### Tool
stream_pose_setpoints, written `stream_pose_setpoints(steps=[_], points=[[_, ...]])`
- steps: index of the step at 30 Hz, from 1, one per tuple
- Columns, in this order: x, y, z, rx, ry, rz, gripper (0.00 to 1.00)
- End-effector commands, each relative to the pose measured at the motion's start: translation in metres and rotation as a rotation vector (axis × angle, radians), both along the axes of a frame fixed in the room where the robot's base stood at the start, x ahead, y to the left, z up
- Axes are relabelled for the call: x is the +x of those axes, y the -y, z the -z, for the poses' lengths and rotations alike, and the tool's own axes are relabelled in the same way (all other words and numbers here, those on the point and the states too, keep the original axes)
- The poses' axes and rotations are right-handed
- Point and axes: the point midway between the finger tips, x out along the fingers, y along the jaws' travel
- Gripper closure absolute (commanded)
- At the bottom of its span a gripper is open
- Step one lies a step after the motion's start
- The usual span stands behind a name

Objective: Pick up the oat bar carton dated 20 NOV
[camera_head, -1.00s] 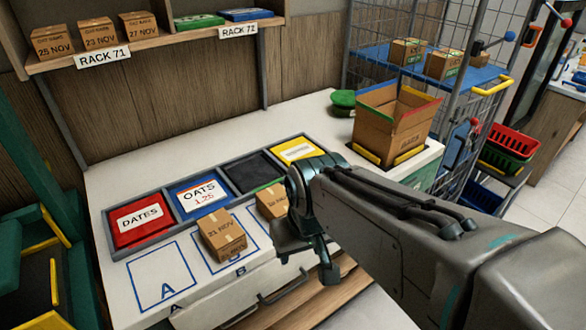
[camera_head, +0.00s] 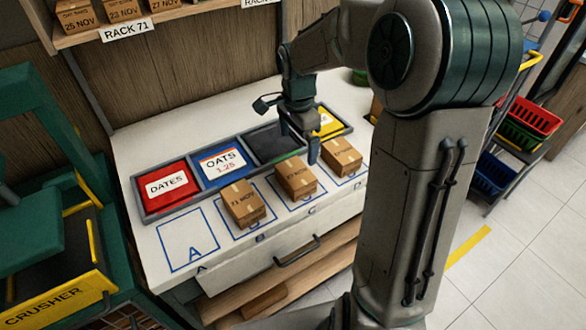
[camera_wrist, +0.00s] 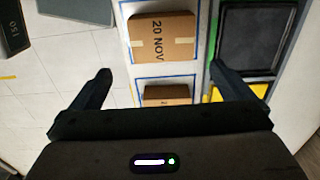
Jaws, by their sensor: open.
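The oat bar carton dated 20 NOV (camera_wrist: 160,38) lies on a blue-outlined square in the wrist view, its printed date readable and a strip of pale tape across it. By its place beside the black tile, it matches the middle carton (camera_head: 297,180) on square C in the head view, where its date is too small to read surely. My gripper (camera_head: 299,143) is open and empty above the counter, near the black tile. In the wrist view, my fingertips (camera_wrist: 160,72) are spread wide, with the 20 NOV carton ahead of them, apart.
Similar cartons lie on either side: one marked 21 NOV (camera_head: 243,203) on B, another (camera_head: 340,157) on D. Behind them is a grey tray with red (camera_head: 166,187), blue, black and yellow tiles. Square A (camera_head: 187,240) is empty. Rack 71 (camera_head: 125,31) stands above.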

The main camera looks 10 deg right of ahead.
Motion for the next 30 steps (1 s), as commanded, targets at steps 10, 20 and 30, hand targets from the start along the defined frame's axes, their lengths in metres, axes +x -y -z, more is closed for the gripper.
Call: stream_pose_setpoints(steps=[10,20,30], points=[[0.002,-0.001,0.055,0.005,-0.009,0.019,0.00],[0.002,-0.001,0.088,0.005,-0.004,0.018,0.00],[0.002,-0.004,0.126,0.005,-0.007,0.018,0.00]])
